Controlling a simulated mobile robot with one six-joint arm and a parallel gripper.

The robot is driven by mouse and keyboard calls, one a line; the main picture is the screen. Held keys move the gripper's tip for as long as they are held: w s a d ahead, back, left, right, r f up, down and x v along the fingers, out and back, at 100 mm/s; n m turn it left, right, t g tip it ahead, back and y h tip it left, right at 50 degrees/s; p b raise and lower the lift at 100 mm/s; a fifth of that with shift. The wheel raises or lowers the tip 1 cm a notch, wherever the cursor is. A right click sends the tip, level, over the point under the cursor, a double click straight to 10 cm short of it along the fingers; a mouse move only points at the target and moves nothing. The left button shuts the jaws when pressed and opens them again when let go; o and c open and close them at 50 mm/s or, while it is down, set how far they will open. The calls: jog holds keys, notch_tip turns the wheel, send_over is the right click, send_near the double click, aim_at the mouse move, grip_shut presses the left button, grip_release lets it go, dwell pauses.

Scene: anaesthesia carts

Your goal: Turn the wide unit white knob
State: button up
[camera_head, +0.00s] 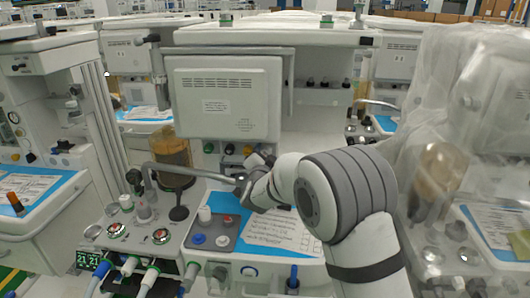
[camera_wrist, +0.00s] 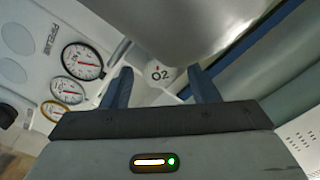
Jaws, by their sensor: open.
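A white faceted knob marked O2 (camera_wrist: 159,73) shows in the wrist view, on a pale panel beside round gauges. My gripper (camera_wrist: 160,69) is open, with one dark blue finger on each side of the knob in the picture. I cannot tell whether the fingers reach around it or stop short, and no contact shows. In the head view my arm reaches to the wide central unit (camera_head: 225,100), below its large grey-white box. The O2 knob cannot be made out there, and my wrist hides most of the gripper.
Round gauges (camera_wrist: 82,61) sit left of the knob. A smooth grey surface (camera_wrist: 190,25) hangs close above the fingers. In the head view, a metal arm (camera_head: 195,172), an amber canister (camera_head: 171,152) and a blue worktop (camera_head: 228,204) lie near my wrist. A plastic-covered unit (camera_head: 475,110) stands right.

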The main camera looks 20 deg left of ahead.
jog(key=shift+w+a, duration=0.15)
jog(key=shift+w, duration=0.4)
jog(key=c, duration=1)
jog(key=shift+o, duration=0.2)
jog(key=shift+n, duration=0.5)
jog(key=n, duration=0.3)
jog(key=shift+n+b, duration=0.35)
jog(key=shift+n, duration=2.35)
